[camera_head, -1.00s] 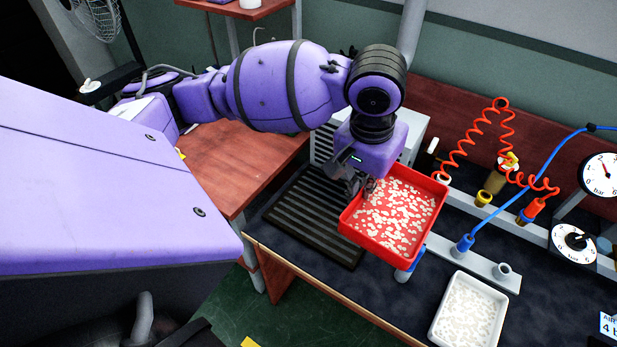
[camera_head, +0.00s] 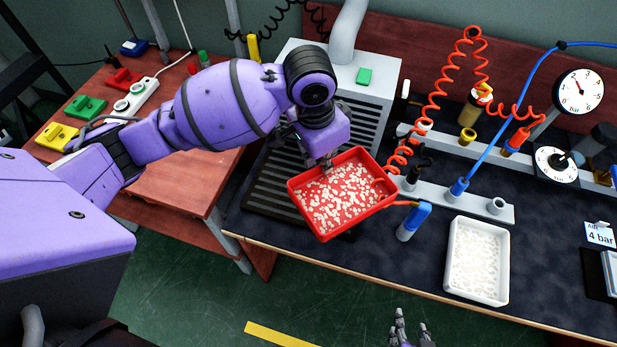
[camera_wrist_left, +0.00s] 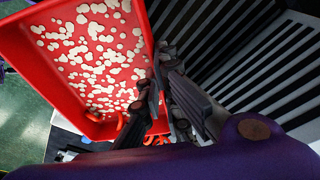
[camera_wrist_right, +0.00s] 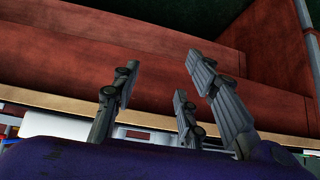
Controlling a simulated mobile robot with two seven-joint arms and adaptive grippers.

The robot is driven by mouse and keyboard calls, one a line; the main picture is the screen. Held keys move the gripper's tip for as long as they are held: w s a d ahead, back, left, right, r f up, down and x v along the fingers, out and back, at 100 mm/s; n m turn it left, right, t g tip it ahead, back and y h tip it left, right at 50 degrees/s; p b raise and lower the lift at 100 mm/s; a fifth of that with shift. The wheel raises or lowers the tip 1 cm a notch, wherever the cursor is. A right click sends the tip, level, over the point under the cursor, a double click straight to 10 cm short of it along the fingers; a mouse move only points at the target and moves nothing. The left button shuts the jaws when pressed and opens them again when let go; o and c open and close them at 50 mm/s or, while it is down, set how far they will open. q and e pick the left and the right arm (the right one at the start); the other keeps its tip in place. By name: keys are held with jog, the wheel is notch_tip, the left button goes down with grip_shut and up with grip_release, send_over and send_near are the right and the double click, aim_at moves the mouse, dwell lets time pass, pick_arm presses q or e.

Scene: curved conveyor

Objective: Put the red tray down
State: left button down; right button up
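The red tray (camera_head: 322,233) holds many pale flat pieces. It hangs in front of the slatted metal unit, over the right part of the black grille (camera_head: 262,199) and the bench's front edge. My left gripper (camera_head: 326,164) is shut on the tray's back rim. In the left wrist view its fingers (camera_wrist_left: 167,95) meet at the tray's wall (camera_wrist_left: 145,62). The tray's underside is hidden, so its height above the grille is unclear. My right gripper (camera_head: 411,329) is open and empty at the bottom of the head view; its fingers (camera_wrist_right: 160,88) stand apart in the right wrist view.
A white tray (camera_head: 452,257) of pale pieces stands on the dark bench. A blue-handled valve (camera_head: 413,220) stands close to the red tray's right corner. Coiled red hose (camera_head: 437,92) and gauges (camera_head: 579,91) are behind.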

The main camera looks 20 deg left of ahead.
pick_arm(q)
jog(key=shift+w+d+f+m, duration=0.2)
jog(key=shift+d+f+m, duration=0.1)
jog(key=shift+f, duration=0.2)
jog(key=w+a+f, duration=0.4)
jog(key=w+a+f+b, duration=0.1)
jog(key=w+a+f, duration=0.3)
jog(key=shift+w+a+f, duration=0.15)
jog(key=shift+w+a, duration=0.15)
jog(key=shift+w, duration=0.1)
jog(key=shift+w+a+f, duration=0.25)
jog(key=shift+f, duration=0.1)
jog(key=shift+w+a+f+b, duration=0.15)
jog(key=shift+f+b, duration=0.1)
jog(key=shift+b, duration=0.05)
notch_tip(320, 180, down, 3)
jog(key=shift+w+a+f, duration=0.1)
jog(key=shift+f, duration=0.05)
jog(key=shift+f, duration=0.1)
